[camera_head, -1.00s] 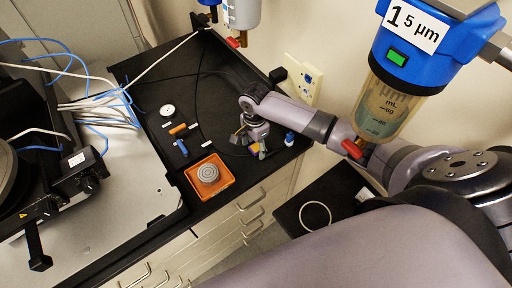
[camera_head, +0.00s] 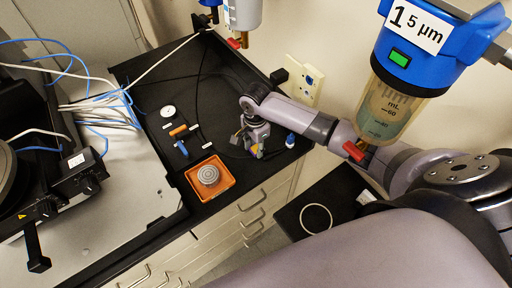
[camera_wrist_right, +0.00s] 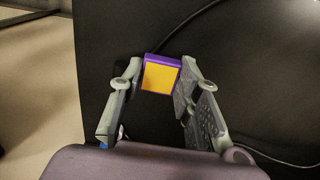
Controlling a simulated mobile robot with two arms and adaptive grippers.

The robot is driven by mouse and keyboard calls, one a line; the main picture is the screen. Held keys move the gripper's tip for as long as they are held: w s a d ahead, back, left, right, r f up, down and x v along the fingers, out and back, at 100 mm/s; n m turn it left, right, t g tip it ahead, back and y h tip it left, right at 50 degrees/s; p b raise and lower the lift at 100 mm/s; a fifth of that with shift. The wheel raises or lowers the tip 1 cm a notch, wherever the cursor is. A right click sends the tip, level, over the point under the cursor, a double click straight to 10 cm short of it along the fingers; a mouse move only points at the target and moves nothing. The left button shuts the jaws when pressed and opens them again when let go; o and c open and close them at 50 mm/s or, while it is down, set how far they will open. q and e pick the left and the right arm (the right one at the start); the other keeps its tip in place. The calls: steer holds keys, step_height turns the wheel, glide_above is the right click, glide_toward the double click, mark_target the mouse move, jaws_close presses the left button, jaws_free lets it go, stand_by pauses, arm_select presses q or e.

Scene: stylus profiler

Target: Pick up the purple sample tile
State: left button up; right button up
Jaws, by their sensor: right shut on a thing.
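The purple sample tile (camera_wrist_right: 160,76) shows in the right wrist view with a yellow-orange face and purple edges. It sits between the fingertips of my right gripper (camera_wrist_right: 160,84), which is shut on it. In the head view my right gripper (camera_head: 255,150) is low over the black bench top, right of the orange tray; the tile is mostly hidden there by the fingers. I cannot tell whether the tile still touches the bench. My left gripper is not in view.
An orange tray (camera_head: 227,180) holding a grey round piece (camera_head: 208,174) stands left of the gripper. A blue-capped bottle (camera_head: 290,139) stands close on its right. Small tools and a white dial (camera_head: 168,111) lie farther left. A black cable runs behind.

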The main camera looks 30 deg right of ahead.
mark_target(254, 149)
steer(key=shift+a+r+b, duration=0.1)
steer(key=shift+a+b, duration=0.1)
steer(key=shift+b, duration=0.1)
step_height(254, 149, up, 6)
steer(key=shift+b, duration=0.95)
steer(key=a+b, duration=0.1)
steer(key=a, duration=0.3)
steer(key=s+a+b, duration=0.1)
steer(key=a, duration=0.3)
steer(key=a+b, duration=0.2)
steer(key=a, duration=0.2)
steer(key=shift+s+a, duration=0.2)
steer(key=shift+s, duration=0.15)
steer(key=a, duration=0.4)
steer(key=s+a, duration=0.1)
steer(key=a, duration=0.2)
steer(key=shift+r, duration=0.25)
steer(key=o, duration=0.4)
steer(key=shift+c, duration=0.2)
jaws_close()
